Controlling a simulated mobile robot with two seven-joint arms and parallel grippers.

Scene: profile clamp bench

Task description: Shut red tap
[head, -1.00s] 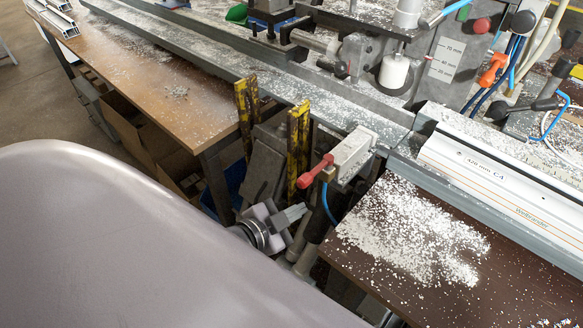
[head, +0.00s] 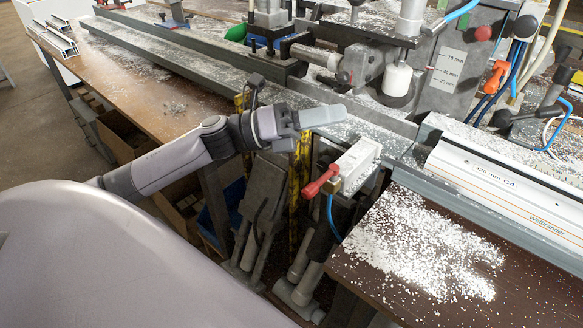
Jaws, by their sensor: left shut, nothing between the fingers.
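The red tap (head: 321,180) is a small red lever on a brass fitting at the left end of a pale block (head: 356,158), at the front edge of the bench. Its handle slants down to the left. My left gripper (head: 343,112) is shut and empty. It hangs above and behind the tap in the picture, with its fingers pointing right, apart from the handle. My right gripper is not in view.
A blue hose (head: 331,218) drops below the tap. Yellow posts (head: 300,178) stand left of it, partly behind my arm. A chip-strewn brown board (head: 520,275) and a white profile (head: 500,180) lie to the right. Clamp machinery (head: 365,65) stands behind.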

